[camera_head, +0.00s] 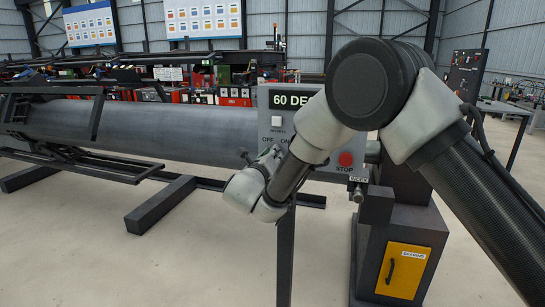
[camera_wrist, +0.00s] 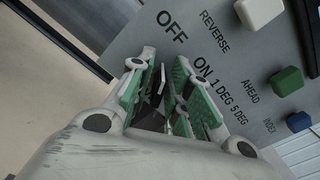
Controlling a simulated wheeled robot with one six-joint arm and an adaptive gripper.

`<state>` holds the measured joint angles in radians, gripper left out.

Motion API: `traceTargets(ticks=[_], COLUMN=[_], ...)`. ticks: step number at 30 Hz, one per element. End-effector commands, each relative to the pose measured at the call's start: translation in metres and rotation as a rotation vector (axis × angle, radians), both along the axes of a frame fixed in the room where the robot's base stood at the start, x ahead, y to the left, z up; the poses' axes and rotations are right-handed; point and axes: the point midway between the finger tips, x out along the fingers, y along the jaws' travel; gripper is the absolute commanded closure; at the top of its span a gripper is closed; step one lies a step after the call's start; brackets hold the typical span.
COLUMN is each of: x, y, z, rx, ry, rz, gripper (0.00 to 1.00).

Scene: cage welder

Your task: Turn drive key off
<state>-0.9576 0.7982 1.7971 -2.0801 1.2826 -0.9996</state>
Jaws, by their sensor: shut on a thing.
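The drive key (camera_wrist: 157,84) is a small dark piece on the grey control panel (camera_wrist: 130,45), close to the OFF and ON labels in the wrist view. My gripper (camera_wrist: 163,88), with green-and-white fingers, is shut on it. The fingers hide most of the key, so I cannot tell exactly which label it points at. In the head view my gripper (camera_head: 268,158) is at the lower left of the panel (camera_head: 306,122), and the key is too small to make out there.
The wrist view shows a white button (camera_wrist: 258,12), a green button (camera_wrist: 287,81) and a blue button (camera_wrist: 298,121) on the panel. The head view shows a red STOP button (camera_head: 346,158) and a long grey pipe (camera_head: 150,130) behind. Open floor lies at the lower left.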

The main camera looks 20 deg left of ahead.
Motion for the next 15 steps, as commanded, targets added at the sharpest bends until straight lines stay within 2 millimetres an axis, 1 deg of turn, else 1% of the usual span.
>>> traceTargets(ticks=[13,14,15], x=[-0.0002,-0.0002,-0.0002], y=[0.0003,0.0003,0.0003], z=[-0.0003,-0.0003,-0.0003], rx=[-0.011,-0.011,-0.011], ry=[0.001,0.001,0.001], rz=[0.001,0.001,0.001], gripper=[1.00,0.77,0.70])
